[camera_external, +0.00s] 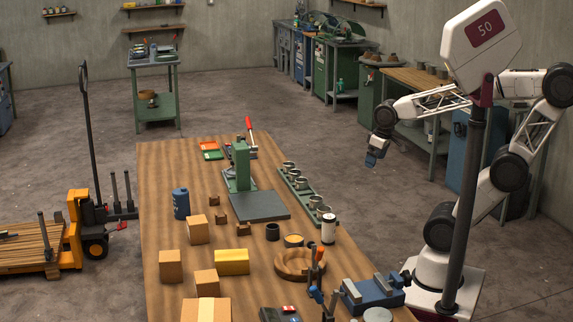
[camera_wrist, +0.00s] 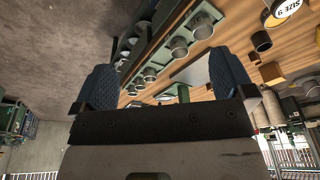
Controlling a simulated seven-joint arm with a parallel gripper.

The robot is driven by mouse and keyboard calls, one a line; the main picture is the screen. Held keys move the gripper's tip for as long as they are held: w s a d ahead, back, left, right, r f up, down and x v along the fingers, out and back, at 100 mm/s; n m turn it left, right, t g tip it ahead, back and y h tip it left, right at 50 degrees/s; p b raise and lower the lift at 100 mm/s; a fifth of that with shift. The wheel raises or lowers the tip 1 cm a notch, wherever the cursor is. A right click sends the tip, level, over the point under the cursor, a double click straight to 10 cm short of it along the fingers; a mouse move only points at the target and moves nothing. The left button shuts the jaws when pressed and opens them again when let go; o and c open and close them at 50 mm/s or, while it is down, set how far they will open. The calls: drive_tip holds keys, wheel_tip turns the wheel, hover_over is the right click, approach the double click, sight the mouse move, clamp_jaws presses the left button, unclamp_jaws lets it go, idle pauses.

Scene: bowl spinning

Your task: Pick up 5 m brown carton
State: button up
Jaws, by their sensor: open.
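Several brown cartons stand on the left and near part of the wooden table in the external view: one behind (camera_external: 197,230), one at the left (camera_external: 170,266), one in front (camera_external: 206,283), and a larger taped one at the bottom edge (camera_external: 205,309), partly cut off. I cannot read any 5 m label, so I cannot tell which is named. My gripper (camera_external: 375,157) hangs in the air to the right of the table, far from the cartons. In the wrist view my gripper (camera_wrist: 163,82) has its two blue fingers wide apart with nothing between them.
A yellow box (camera_external: 232,261), blue can (camera_external: 181,203) and small brown blocks (camera_external: 221,217) stand near the cartons. A green press (camera_external: 241,165), a rack of metal cups (camera_external: 297,186), a wooden ring (camera_external: 300,264) and a blue vise (camera_external: 372,293) also occupy the table (camera_external: 165,170).

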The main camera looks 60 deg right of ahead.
drive_tip(key=w+a+m+g+y, duration=0.4)
drive_tip(key=w+a+g+y, duration=0.2)
drive_tip(key=w+a, duration=1.95)
drive_tip(key=w+a+f+m+g+y, duration=0.1)
drive_tip(key=a+f, duration=0.4)
drive_tip(key=a, duration=0.7)
drive_tip(key=w+a+f+m+g+y, duration=0.1)
drive_tip(key=a+f, duration=0.4)
drive_tip(key=a, duration=0.7)
drive_tip(key=w+a+f+m+g+y, duration=0.1)
drive_tip(key=w+a+f+g, duration=0.3)
drive_tip(key=a, duration=0.9)
drive_tip(key=shift+w+f+m+y, duration=0.4)
drive_tip(key=shift+w+f+m, duration=0.2)
drive_tip(key=shift+m, duration=0.3)
drive_tip(key=shift+s+a, duration=0.1)
drive_tip(key=shift+x, duration=3.25)
drive_tip(key=shift+f, duration=0.1)
